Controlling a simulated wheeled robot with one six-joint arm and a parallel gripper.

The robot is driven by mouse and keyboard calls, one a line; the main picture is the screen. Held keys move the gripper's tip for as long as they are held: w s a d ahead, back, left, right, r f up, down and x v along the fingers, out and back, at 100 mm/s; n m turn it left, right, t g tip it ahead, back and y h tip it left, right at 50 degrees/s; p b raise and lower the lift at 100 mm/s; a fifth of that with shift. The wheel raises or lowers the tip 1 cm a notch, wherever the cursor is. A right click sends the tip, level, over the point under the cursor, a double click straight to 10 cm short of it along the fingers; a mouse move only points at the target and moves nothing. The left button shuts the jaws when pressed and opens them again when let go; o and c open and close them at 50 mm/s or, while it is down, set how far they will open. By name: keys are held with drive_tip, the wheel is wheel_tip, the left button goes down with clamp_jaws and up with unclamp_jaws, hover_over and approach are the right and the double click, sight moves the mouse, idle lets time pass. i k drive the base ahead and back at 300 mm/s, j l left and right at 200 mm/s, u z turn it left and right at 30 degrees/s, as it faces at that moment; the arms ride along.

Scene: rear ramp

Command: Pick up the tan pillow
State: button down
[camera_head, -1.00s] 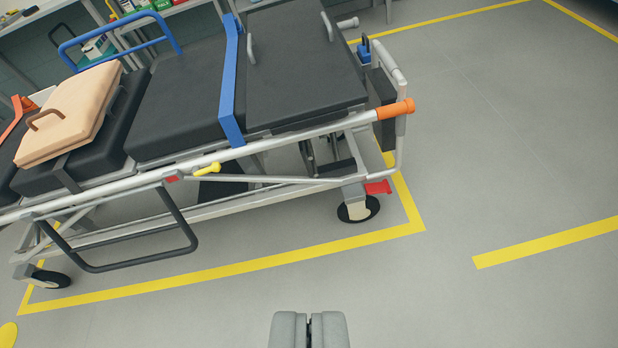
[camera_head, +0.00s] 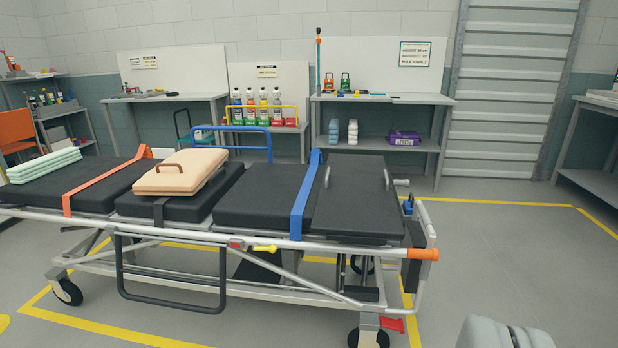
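The tan pillow (camera_head: 190,168) lies on the black stretcher (camera_head: 262,205), left of the picture's middle. It is a flat, rounded block with a brown loop handle on its near left part. It rests slightly tilted on a raised black section, between the orange strap (camera_head: 108,180) and the blue strap (camera_head: 303,197). My gripper (camera_head: 510,338) shows only in part at the bottom right edge. Its grey fingers are together with nothing seen between them. It is well apart from the pillow, nearer to me and to the right.
The stretcher's silver side rail (camera_head: 200,232) runs along its near side. Folded pale green cloths (camera_head: 45,165) lie on its left end. Workbenches (camera_head: 385,98) with bottles and boxes line the back wall. Grey floor (camera_head: 490,265) is clear to the right.

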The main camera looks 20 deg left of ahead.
sight(187, 171)
drive_tip(key=j+u, duration=0.25)
drive_tip(key=j, duration=0.15)
drive_tip(key=i+j+u, duration=0.2)
drive_tip(key=j, duration=0.2)
drive_tip(key=j+u, duration=0.25)
drive_tip(key=j, duration=0.2)
drive_tip(key=i+j+u, duration=0.25)
drive_tip(key=k+j, duration=0.05)
drive_tip(key=j, duration=0.05)
